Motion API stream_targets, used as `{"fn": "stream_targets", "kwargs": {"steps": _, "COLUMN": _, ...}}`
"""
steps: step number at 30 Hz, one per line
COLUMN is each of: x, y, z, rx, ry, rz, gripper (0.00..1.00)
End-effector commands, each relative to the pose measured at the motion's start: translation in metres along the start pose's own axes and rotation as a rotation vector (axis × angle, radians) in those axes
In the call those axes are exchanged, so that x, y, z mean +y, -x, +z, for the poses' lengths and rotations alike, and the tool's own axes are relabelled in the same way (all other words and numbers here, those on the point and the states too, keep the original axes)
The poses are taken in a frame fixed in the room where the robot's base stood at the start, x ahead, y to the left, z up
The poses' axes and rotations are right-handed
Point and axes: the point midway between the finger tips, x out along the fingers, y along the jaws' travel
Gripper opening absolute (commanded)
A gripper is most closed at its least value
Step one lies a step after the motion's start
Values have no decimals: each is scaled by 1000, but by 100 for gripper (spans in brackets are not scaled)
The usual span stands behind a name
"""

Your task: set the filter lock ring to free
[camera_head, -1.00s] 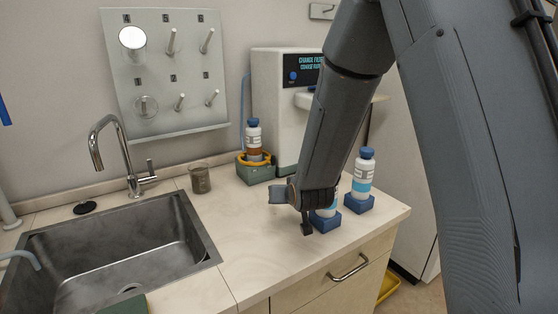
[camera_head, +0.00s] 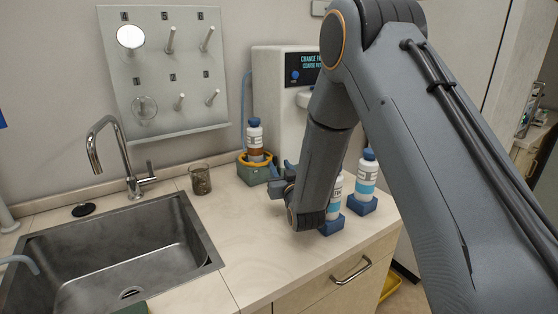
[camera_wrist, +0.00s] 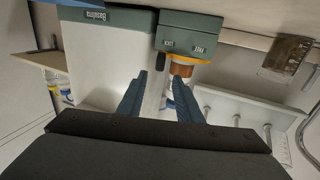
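The filter lock ring (camera_head: 243,159) is an orange-yellow ring on top of a green base (camera_head: 255,175) beside the white machine. A brown-and-white bottle with a blue cap (camera_head: 254,138) stands up through it. In the wrist view, which is upside down, the ring (camera_wrist: 198,60) shows along the green base (camera_wrist: 190,30), with two small labels and a dark tab near the left one. I cannot tell for sure which position the ring is in. My gripper (camera_head: 281,175) is just right of the base.
A glass beaker (camera_head: 200,180) stands left of the base, near the sink (camera_head: 125,255). The white machine (camera_head: 275,95) rises behind. Two white bottles (camera_head: 334,200) (camera_head: 366,175) in blue holders stand to the right. The counter in front is clear.

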Motion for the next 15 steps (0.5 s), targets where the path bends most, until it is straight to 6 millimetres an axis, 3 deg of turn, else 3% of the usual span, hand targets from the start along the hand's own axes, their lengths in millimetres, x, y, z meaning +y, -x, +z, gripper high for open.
{"fn": "stream_targets", "kwargs": {"steps": 6, "x": 1, "y": -33, "z": -1, "rx": -1, "ry": 0, "rz": 1, "gripper": 32}}
{"fn": "stream_targets", "kwargs": {"steps": 15, "x": 2, "y": -52, "z": 0, "rx": -2, "ry": -1, "rz": 2, "gripper": 32}}
